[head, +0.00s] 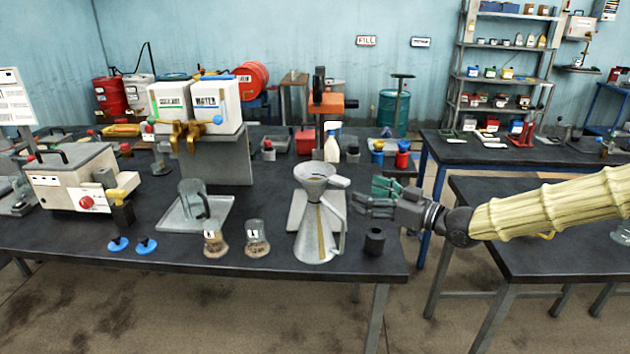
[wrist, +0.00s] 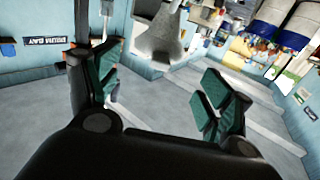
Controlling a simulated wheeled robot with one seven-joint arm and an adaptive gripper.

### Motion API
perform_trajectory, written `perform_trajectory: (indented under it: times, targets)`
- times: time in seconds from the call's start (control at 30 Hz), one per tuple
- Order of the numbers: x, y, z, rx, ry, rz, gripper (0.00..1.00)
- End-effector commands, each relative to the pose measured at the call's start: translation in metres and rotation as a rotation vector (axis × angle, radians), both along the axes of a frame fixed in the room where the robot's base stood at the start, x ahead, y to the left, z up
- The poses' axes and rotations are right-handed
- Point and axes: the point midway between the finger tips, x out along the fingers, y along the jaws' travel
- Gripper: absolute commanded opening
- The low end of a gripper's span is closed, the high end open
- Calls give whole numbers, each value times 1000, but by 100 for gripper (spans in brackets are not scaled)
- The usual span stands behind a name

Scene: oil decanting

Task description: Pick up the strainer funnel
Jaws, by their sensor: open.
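The strainer funnel (head: 314,171) appears as a round grey metal bowl at the mouth of a tall conical metal can (head: 309,235). The can stands upright near the front edge of the dark table. It has a side handle and a pale vertical strip. My gripper (head: 372,197) is open and empty, just right of the can's handle, below the funnel's level, with its fingers pointing left. In the wrist view my gripper (wrist: 160,78) shows its green pads spread apart. A grey conical metal shape (wrist: 167,35) lies beyond them; whether it is funnel or can I cannot tell.
A dark cylinder (head: 374,241) stands below my gripper near the table edge. Two small glass flasks (head: 256,240) (head: 215,243) stand left of the can. A grey tray (head: 225,211) holds a clear jug (head: 193,199). A pale bottle (head: 332,150) stands behind.

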Motion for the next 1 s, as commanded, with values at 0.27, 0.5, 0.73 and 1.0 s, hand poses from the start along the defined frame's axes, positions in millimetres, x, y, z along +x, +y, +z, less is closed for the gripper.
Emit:
perform_trajectory:
  times: [0.27,0.5,0.73,1.0]
  targets:
    - [12,16,7,0,-12,4,80]
    - [29,42,6,-1,-12,3,80]
    - [36,53,6,-1,-12,4,80]
    - [50,78,4,-1,-12,3,80]
